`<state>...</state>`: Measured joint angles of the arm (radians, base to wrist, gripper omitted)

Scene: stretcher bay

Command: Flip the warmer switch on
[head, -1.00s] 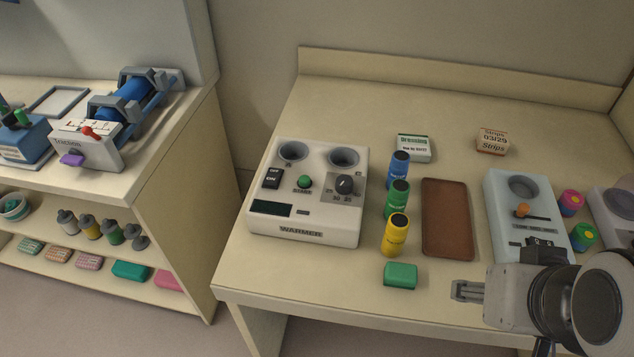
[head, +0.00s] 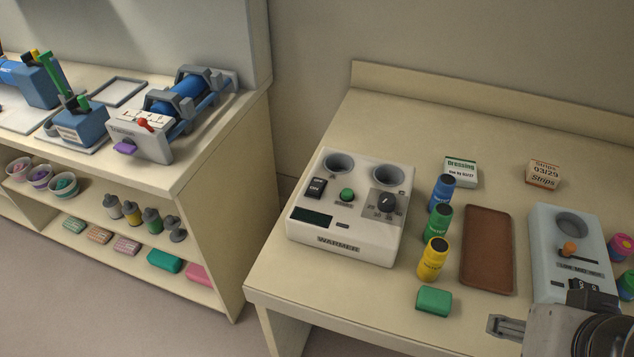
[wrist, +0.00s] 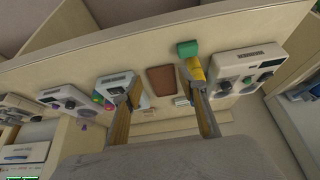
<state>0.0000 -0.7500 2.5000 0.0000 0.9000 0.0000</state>
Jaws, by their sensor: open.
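The warmer (head: 351,232) is a white box on the table in the head view, with two round wells, a dark display, a green button and a knob. Its black rocker switch (head: 316,188) sits at the upper left of its panel; which side is pressed is too small to tell. In the wrist view the warmer (wrist: 243,68) is at the upper right, seen upside down. My gripper (head: 507,326) is at the table's front edge, right of the warmer and well apart from it. In the wrist view its two fingers (wrist: 165,85) are spread with nothing held between them.
Blue, green and yellow bottles (head: 433,258) stand in a row right of the warmer. A green block (head: 434,301) lies before them, a brown tray (head: 487,250) beside them. A light blue device (head: 575,258) stands near my gripper. Dressing (head: 461,172) and strips (head: 543,174) boxes lie behind.

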